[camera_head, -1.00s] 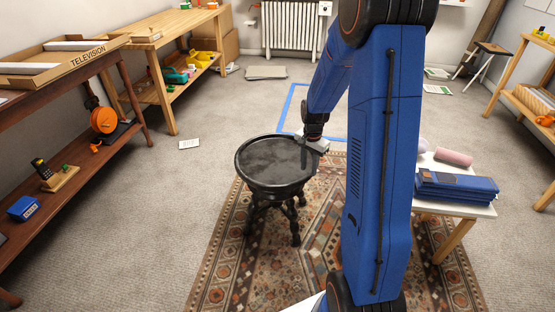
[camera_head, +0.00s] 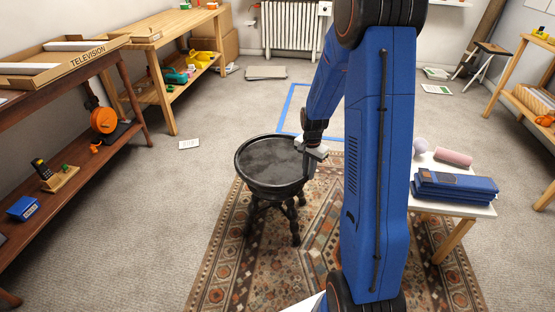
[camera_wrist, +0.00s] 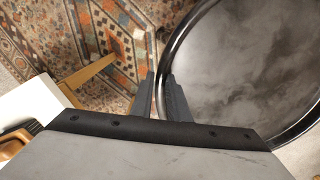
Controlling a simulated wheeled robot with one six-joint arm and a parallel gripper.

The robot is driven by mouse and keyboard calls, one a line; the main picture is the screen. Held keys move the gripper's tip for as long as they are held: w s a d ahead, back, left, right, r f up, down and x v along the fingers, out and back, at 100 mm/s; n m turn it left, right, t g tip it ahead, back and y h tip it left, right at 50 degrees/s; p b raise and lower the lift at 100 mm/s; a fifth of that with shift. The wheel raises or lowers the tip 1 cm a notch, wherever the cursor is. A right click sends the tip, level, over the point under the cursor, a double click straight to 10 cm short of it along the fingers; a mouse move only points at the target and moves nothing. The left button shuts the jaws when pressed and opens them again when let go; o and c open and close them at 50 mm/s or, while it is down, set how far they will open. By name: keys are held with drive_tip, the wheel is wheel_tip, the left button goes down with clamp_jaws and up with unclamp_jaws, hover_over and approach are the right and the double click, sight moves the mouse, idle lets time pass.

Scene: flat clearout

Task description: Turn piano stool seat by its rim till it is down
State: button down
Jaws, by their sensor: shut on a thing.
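The piano stool has a round black seat (camera_head: 268,162) with a raised rim and dark turned legs. It stands upright on the patterned rug, and a gap shows under the seat. My gripper (camera_head: 306,166) is at the right side of the seat in the head view. In the wrist view the seat (camera_wrist: 240,70) fills the right side, and my gripper (camera_wrist: 162,95) is shut on its rim, one finger on each side. The finger tip inside the seat lies against the rim. The stool's screw is hidden under the seat.
A low white table (camera_head: 460,208) with blue folded things (camera_head: 455,186) and a pink roll (camera_head: 453,157) stands close on the right. The patterned rug (camera_head: 225,265) lies under the stool. Shelves line the left wall.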

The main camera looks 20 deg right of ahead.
sight(248, 178)
drive_tip(key=shift+s+a+r+m, duration=0.1)
drive_tip(key=shift+s+a+m, duration=0.05)
drive_tip(key=shift+a+m, duration=0.8)
drive_tip(key=shift+s+a+f+m, duration=0.15)
drive_tip(key=shift+a+m, duration=0.35)
drive_tip(key=shift+a, duration=0.8)
drive_tip(key=shift+s+a+r+m, duration=0.2)
drive_tip(key=shift+a+m, duration=0.55)
drive_tip(key=shift+a, duration=0.35)
drive_tip(key=shift+a, duration=0.1)
drive_tip(key=shift+w+a+m, duration=0.25)
drive_tip(key=shift+a+m, duration=0.85)
drive_tip(key=shift+a, duration=0.5)
drive_tip(key=shift+w+a+m, duration=0.2)
drive_tip(key=shift+a+m, duration=0.9)
drive_tip(key=shift+a, duration=0.5)
drive_tip(key=shift+w+a+m, duration=0.55)
drive_tip(key=shift+a+m, duration=0.2)
drive_tip(key=shift+a, duration=0.2)
drive_tip(key=shift+w+a+m, duration=0.5)
drive_tip(key=shift+a+m, duration=0.2)
drive_tip(key=shift+a, duration=0.25)
drive_tip(key=shift+w+a+m, duration=0.55)
drive_tip(key=shift+a+m, duration=0.2)
drive_tip(key=shift+a, duration=0.2)
